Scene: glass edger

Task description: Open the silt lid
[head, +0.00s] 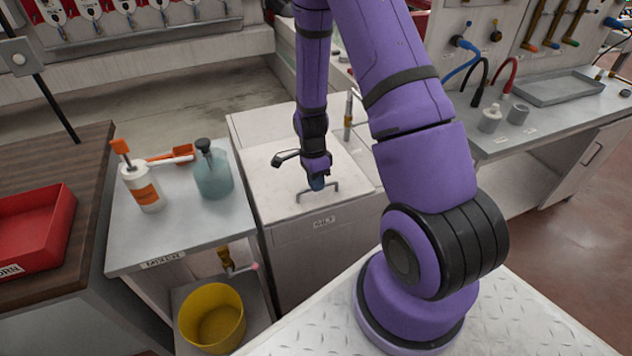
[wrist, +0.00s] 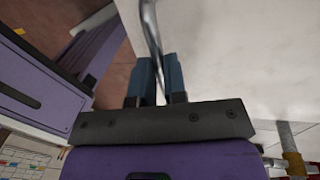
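The silt lid (head: 275,195) is the pale flat top of a light cabinet marked SILT, in the middle of the head view. It lies flat and looks closed. Its grey metal bar handle (head: 331,186) stands near the front edge. My gripper (head: 317,186) points down at the handle. In the wrist view the blue fingers of my gripper (wrist: 159,80) are close together, with the handle (wrist: 151,30) running between them. They look shut on it. The exact contact is partly hidden by the fingers.
A white bottle (head: 142,188) and a blue-grey jar (head: 213,172) stand on the left bench, above a yellow bucket (head: 213,318). A red tray (head: 38,230) is farther left. An upright metal pipe (head: 348,115) stands behind the lid. A grey tray (head: 557,88) lies on the right bench.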

